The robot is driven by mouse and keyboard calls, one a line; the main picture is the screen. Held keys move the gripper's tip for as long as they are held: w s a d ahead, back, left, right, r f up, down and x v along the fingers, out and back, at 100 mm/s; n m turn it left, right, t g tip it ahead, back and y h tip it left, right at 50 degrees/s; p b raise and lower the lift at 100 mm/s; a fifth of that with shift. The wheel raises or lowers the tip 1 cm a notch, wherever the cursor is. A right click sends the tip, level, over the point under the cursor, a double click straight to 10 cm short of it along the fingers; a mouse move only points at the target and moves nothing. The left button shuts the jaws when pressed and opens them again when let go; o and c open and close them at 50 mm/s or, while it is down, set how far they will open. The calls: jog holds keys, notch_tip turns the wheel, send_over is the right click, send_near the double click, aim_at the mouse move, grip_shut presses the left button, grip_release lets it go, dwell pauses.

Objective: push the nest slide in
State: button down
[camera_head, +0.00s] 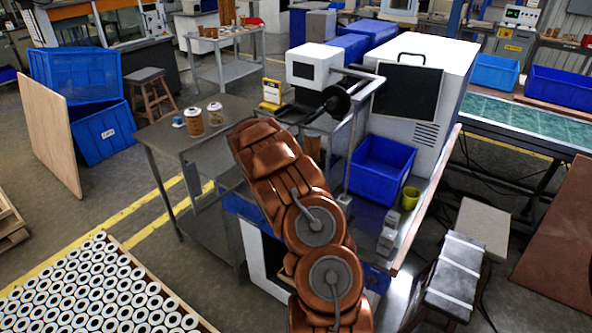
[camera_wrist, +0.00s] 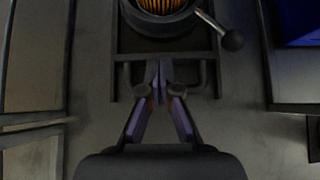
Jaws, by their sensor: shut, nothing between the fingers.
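In the wrist view, the nest slide (camera_wrist: 126,66) is a dark plate at the top centre, with a bracket-like front edge. A round dark nest (camera_wrist: 183,24) sits on it with an orange pleated filter cartridge (camera_wrist: 163,5) inside, cut off by the top of the picture. A lever with a black ball knob (camera_wrist: 232,40) sticks out to its right. My gripper (camera_wrist: 159,72) is shut and empty, its fingertips at the front edge of the slide, just below the nest. I cannot tell whether they touch it. In the head view my arm hides the gripper and the slide.
In the head view a white machine (camera_head: 428,62) with a dark screen stands behind my arm. A blue bin (camera_head: 381,169) and a yellow-green cup (camera_head: 410,198) are on the bench to the right.

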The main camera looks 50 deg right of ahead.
jog(key=p+v, duration=0.2)
jog(key=v, duration=0.6)
jog(key=shift+a, duration=0.3)
jog(key=shift+r, duration=0.1)
jog(key=shift+s, duration=0.1)
